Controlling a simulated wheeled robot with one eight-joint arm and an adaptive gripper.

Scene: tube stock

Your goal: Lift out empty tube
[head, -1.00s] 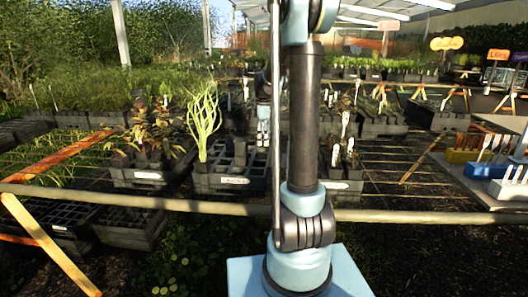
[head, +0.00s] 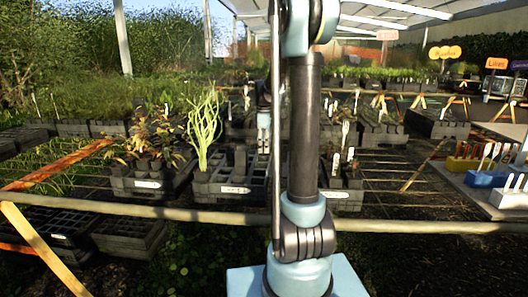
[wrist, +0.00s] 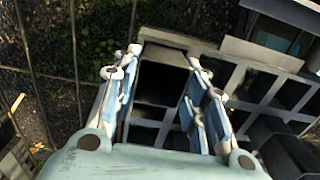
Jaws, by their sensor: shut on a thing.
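My gripper (wrist: 165,88) is shut on an empty tube (wrist: 161,82) in the wrist view. The tube is dark and square, with an open top, and its blue-padded fingers are on either side of it. The grey crate (wrist: 258,85) with square cells lies around and to the right of it. In the head view my gripper (head: 264,128) hangs down over the crate (head: 230,190), partly behind my arm. Whether the tube is clear of its cell cannot be told.
A tall pale green plant (head: 203,128) stands in the same crate, left of my gripper. A crate of reddish plants (head: 145,184) is beside it. A bench rail (head: 150,209) crosses in front. Blue and white label holders (head: 487,178) are on the right.

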